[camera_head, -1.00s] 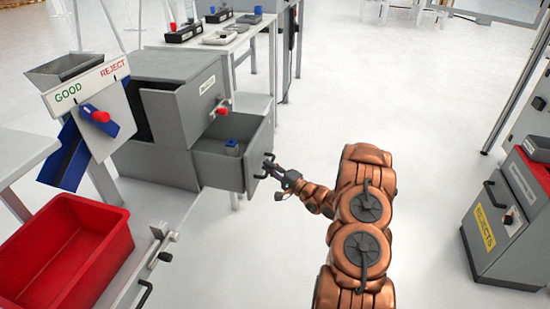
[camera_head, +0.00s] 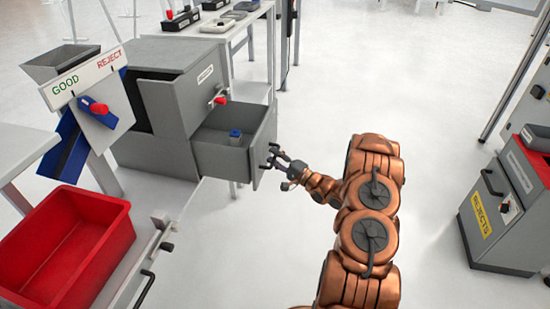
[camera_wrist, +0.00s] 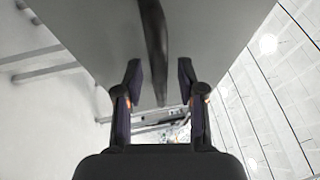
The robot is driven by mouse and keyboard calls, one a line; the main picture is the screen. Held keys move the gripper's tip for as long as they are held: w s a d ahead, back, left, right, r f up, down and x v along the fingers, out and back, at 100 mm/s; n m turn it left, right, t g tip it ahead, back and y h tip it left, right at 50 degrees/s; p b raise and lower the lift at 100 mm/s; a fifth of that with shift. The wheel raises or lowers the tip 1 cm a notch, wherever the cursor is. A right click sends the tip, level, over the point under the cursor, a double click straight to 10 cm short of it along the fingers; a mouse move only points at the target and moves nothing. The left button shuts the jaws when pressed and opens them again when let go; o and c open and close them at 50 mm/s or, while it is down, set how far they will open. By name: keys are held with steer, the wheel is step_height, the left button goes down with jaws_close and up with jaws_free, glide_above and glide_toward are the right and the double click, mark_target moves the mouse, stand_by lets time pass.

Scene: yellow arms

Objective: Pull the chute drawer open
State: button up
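The grey chute drawer (camera_head: 262,140) stands pulled out from the grey cabinet (camera_head: 172,62), its inside showing. A small grey item with a blue top (camera_head: 235,137) is inside it. The drawer's dark handle (camera_head: 266,160) is on its front face. My gripper (camera_head: 277,158) is close in front of the handle. In the wrist view my gripper (camera_wrist: 160,88) is open, its two dark fingers well apart. The dark handle bar (camera_wrist: 154,45) lies between and beyond them, in front of the grey drawer front (camera_wrist: 105,35). No finger appears to grip it.
A red bin (camera_head: 70,245) is at the lower left, below the GOOD/REJECT chute (camera_head: 92,105). A REJECTS cabinet (camera_head: 485,220) stands at the right. The floor (camera_head: 330,70) behind my arm is clear.

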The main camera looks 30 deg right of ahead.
steer(key=v, duration=1.2)
stand_by(0.3)
stand_by(0.4)
